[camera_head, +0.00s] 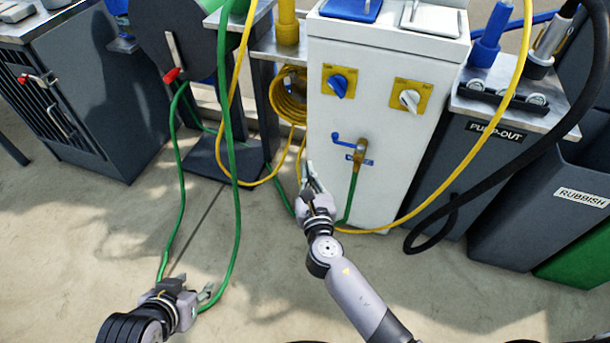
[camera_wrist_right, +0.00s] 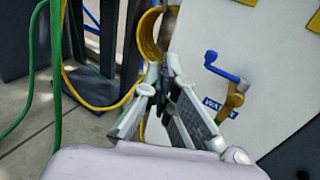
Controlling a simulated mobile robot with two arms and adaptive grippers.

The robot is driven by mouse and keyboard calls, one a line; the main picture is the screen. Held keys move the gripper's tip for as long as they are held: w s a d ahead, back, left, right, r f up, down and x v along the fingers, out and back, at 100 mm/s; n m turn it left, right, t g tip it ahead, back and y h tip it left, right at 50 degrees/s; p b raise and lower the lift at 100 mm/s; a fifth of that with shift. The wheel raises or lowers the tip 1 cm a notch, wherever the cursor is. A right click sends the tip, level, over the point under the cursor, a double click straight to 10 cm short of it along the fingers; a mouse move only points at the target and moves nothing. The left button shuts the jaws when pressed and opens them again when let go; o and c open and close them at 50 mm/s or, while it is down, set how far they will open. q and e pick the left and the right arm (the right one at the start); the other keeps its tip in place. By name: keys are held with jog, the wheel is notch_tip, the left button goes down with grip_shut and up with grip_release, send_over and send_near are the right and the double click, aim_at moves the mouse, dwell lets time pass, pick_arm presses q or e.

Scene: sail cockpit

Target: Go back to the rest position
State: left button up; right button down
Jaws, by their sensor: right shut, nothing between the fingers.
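My right gripper (camera_head: 309,172) is in front of the white pedestal (camera_head: 352,100), left of its tap. In the right wrist view its two fingers (camera_wrist_right: 165,68) come together at the tips, with nothing between them. My left gripper (camera_head: 192,290) is low at the left, above the concrete floor and close to the green hose (camera_head: 236,180). Its fingers are small and seen from above, so I cannot tell whether they are open or whether they touch the hose.
The brass tap (camera_head: 359,153) with a blue lever also shows in the right wrist view (camera_wrist_right: 232,100). A yellow hose (camera_head: 440,210) loops along the floor. A black hose (camera_head: 590,100) hangs by the pump-out cabinet (camera_head: 480,160). Clear floor (camera_head: 80,230) lies at left.

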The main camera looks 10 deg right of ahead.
jog(key=shift+s+a, duration=0.35)
jog(key=shift+s, duration=0.15)
